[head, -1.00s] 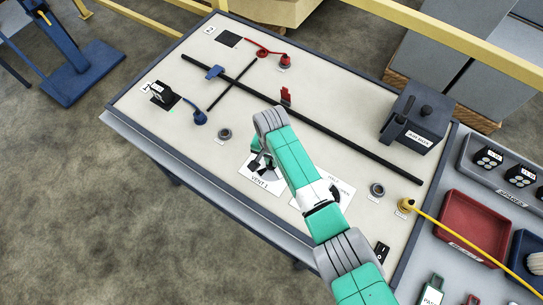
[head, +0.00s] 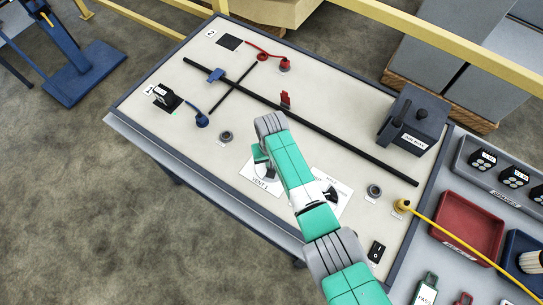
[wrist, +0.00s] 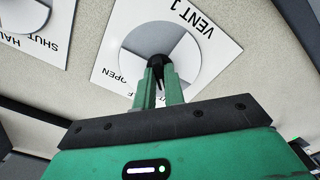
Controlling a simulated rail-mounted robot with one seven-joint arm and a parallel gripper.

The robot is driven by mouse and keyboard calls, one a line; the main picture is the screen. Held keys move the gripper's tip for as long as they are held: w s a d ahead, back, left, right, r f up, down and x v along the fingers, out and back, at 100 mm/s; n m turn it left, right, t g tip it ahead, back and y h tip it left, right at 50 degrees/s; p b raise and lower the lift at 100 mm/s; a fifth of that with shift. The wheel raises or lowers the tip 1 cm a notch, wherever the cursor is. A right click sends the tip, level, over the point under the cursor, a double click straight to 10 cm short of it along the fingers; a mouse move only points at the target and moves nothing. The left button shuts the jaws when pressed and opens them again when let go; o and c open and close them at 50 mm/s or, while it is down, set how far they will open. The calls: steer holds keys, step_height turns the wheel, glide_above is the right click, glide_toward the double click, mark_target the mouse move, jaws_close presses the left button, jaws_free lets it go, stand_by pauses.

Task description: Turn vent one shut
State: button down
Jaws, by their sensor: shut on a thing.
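In the wrist view the card and dial (wrist: 201,58) fill the upper middle, with the word OPEN at the lower left and part of the lettering hidden by my gripper. My gripper (wrist: 161,85) is shut on the black handle (wrist: 158,62), with its two green fingers at the dial's lower part. In the head view my arm and gripper (head: 259,157) cover much of the dial.
A second card with a dial lies just right of vent one; its black handle (head: 327,193) is partly behind my arm, and its card (wrist: 34,30) shows SHUT and HAL. A black rail (head: 340,138) crosses the panel behind.

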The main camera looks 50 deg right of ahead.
stand_by(0.4)
steer(key=c, duration=1.5)
jaws_free()
step_height(320, 180, up, 8)
steer(key=shift+f+p, duration=0.1)
steer(key=shift+p, duration=1.05)
